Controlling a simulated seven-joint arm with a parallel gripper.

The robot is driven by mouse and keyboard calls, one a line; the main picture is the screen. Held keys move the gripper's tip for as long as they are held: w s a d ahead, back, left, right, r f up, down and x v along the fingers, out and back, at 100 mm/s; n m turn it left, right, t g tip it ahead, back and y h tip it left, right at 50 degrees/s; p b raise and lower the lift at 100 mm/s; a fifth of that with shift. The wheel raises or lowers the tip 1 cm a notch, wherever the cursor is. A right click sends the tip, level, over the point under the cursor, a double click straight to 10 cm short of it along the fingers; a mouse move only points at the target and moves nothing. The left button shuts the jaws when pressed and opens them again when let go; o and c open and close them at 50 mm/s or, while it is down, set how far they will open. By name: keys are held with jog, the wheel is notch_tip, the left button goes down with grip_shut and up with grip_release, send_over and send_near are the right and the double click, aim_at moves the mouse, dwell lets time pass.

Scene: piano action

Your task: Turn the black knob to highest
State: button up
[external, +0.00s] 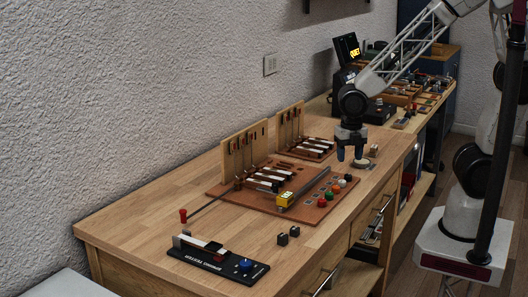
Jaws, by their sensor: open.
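A row of small round coloured knobs runs along the right edge of the brown board (255,206). The black knob (348,178) looks like the one at the far end of this row, nearest my gripper. It is small, and I cannot tell its turned position. My gripper (350,159) points down just beyond that end of the row, above the bench. Its two dark fingers are apart and nothing shows between them. It looks apart from the knob, though its exact height is hard to judge.
Red (322,202) and green (330,195) knobs stand close by in the row. Upright wooden panels rise behind the board. A black tester with a blue knob (245,265) lies in front. The front-left bench is clear.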

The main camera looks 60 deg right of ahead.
aim_at(348, 175)
jog(key=shift+f, duration=3.4)
jog(key=shift+c, duration=0.2)
jog(key=c, duration=0.9)
